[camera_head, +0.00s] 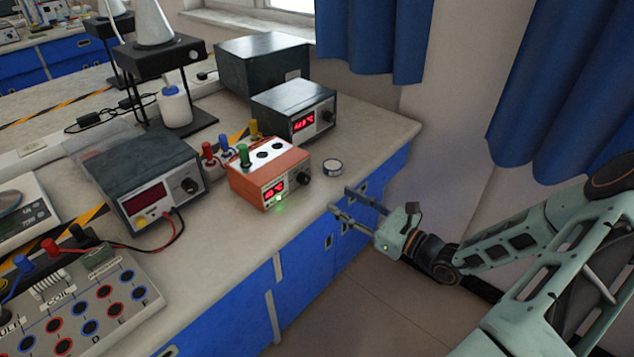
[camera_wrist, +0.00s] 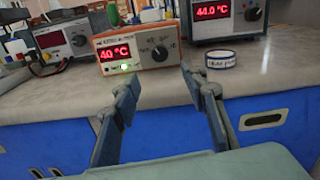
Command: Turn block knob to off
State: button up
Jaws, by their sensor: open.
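The orange heating block (camera_head: 262,178) stands near the bench's front edge, with a green-capped tube and dark holes on top. Its red display reads about 40 °C in the wrist view, and a green light is lit below it. Its black knob (camera_head: 303,172) is on the right of the front panel; it also shows in the wrist view (camera_wrist: 159,53), with markings around it too small to read surely. My gripper (camera_head: 340,200) is open and empty, in front of the block and to its right, apart from the knob. In the wrist view its fingers (camera_wrist: 160,85) spread below the block.
A roll of tape (camera_head: 332,167) lies right of the block. A dark instrument (camera_head: 293,108) with a red display stands behind it. A grey power supply (camera_head: 145,180) with red and black leads is to the left. Several small coloured-cap bottles (camera_head: 228,147) stand behind the block.

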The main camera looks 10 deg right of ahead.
aim_at(307, 180)
jog(key=x, duration=1)
jog(key=shift+w+a+b, duration=0.25)
jog(key=shift+w+b, duration=0.05)
jog(key=shift+b, duration=0.05)
jog(key=shift+c, duration=0.3)
grip_shut()
